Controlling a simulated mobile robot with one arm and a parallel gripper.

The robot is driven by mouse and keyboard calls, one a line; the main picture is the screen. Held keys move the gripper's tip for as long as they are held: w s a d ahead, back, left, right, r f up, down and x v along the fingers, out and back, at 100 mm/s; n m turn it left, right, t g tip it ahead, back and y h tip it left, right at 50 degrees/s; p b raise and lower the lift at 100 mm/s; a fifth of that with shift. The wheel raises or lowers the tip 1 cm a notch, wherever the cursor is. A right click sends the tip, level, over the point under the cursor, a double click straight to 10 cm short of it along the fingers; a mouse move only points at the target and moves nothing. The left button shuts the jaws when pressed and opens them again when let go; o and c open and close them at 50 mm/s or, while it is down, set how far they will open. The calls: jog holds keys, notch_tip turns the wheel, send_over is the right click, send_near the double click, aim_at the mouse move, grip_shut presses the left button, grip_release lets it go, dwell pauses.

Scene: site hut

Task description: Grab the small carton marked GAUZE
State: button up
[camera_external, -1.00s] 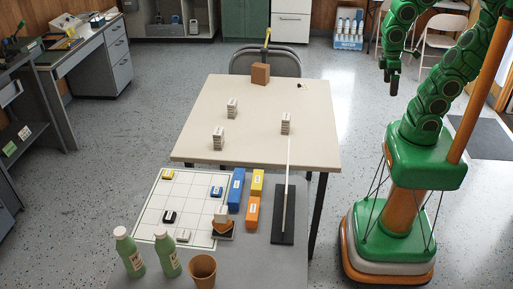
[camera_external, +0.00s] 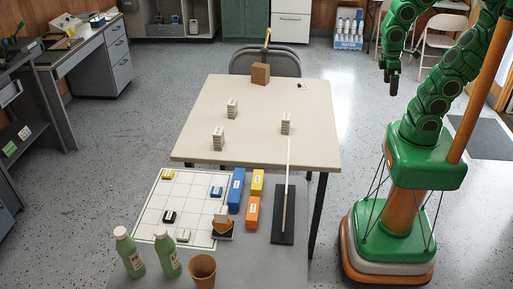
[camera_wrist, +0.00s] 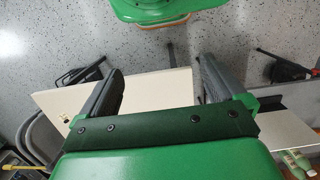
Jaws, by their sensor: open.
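Three small white cartons stand on the beige table (camera_external: 262,150): one at the back left (camera_external: 232,108), one at the front left (camera_external: 218,138) and one at the right (camera_external: 286,123). They bear dark print too small to read, so I cannot tell which is marked GAUZE. My gripper (camera_external: 389,84) hangs in the air right of the table, well apart from the cartons. In the wrist view my gripper (camera_wrist: 158,88) has its two fingers wide apart with nothing between them. The table top (camera_wrist: 160,92) shows below them; no carton is visible there.
A brown box (camera_external: 260,74) stands at the table's back edge, before a dark chair. The nearer grey table holds a gridded board (camera_external: 178,205), blue (camera_external: 236,190), yellow (camera_external: 257,182) and orange (camera_external: 252,212) boxes, green bottles (camera_external: 129,252), a brown cup (camera_external: 202,270) and an upright thin rod (camera_external: 287,185).

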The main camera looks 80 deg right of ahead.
jog(key=t, duration=0.8)
send_near(223, 134)
jog(key=s+a+r, duration=0.1)
jog(key=s+r, duration=0.3)
jog(key=s, duration=0.5)
jog(key=s+a+r, duration=0.1)
jog(key=s+r, duration=0.3)
jog(key=s, duration=0.6)
jog(key=w+f+t, duration=0.2)
jog(key=w+f, duration=0.2)
jog(key=w, duration=0.2)
jog(key=w+f+t, duration=0.3)
jog(key=w+f, duration=0.2)
jog(key=w, duration=0.1)
jog(key=w+f+t, duration=0.2)
jog(key=w+f, duration=0.2)
jog(key=w, duration=0.3)
jog(key=shift+d+f, duration=0.2)
jog(key=shift+d, duration=0.05)
jog(key=shift+d+x, duration=0.2)
jog(key=shift+x, duration=1.35)
jog(key=shift+d+x, duration=0.2)
jog(key=shift+x, duration=1.4)
jog(key=shift+w+f, duration=0.3)
jog(key=shift+w, duration=0.3)
